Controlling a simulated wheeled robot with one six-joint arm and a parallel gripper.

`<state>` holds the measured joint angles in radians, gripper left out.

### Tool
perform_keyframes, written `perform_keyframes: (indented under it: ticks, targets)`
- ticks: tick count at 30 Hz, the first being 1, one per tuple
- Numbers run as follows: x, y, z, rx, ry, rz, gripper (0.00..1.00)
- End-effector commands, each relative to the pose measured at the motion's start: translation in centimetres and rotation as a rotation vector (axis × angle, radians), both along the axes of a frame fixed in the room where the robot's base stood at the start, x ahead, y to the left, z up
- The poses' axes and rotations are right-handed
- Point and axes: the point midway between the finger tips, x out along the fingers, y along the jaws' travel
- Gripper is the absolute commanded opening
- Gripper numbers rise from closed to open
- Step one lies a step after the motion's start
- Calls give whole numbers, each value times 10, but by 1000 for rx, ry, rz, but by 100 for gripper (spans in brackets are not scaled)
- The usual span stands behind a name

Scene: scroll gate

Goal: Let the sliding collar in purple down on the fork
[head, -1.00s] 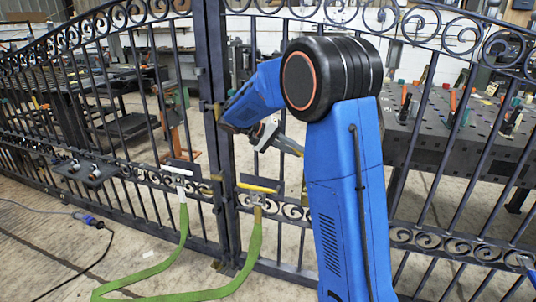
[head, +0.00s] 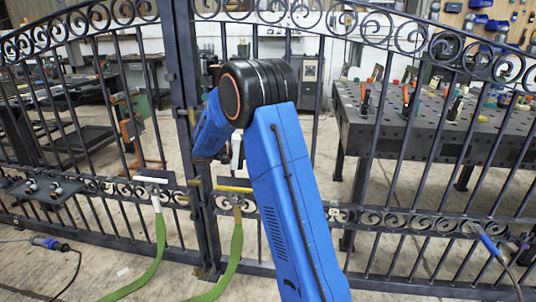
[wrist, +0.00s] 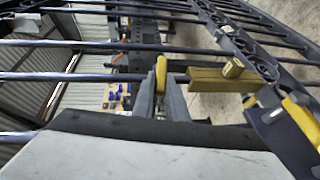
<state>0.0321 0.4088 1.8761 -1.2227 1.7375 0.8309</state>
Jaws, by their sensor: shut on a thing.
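My gripper (wrist: 160,92) shows in the wrist view with its two grey fingers shut on a small upright yellow piece (wrist: 161,72). I see no clearly purple collar at my gripper, and I cannot make out which part is the fork. In the head view, my blue arm hides most of the gripper near the meeting posts (head: 185,100) of the dark metal gate, where brass fittings (head: 192,116) are fixed.
Gate bars and scrollwork (head: 450,45) stretch across both sides. Green straps (head: 236,250) hang from the lower rail, near a yellow bar (head: 234,189). A dark workbench with tools (head: 430,125) stands behind the gate. A cable and blue plug (head: 48,242) lie at left.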

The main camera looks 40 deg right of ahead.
Motion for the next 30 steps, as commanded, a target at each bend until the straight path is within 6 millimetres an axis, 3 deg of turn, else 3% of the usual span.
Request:
perform_keyframes:
  ticks: [6, 7, 9, 20, 26, 30]
  targets:
    - [1, 1, 0, 0, 0, 3, 0]
    - [1, 1, 0, 0, 0, 3, 17]
    - [1, 1, 0, 0, 0, 3, 31]
    - [2, 3, 1, 0, -2, 2, 31]
    - [11, 24, 4, 1, -3, 4, 31]
    - [21, 49, 8, 1, -3, 5, 31]
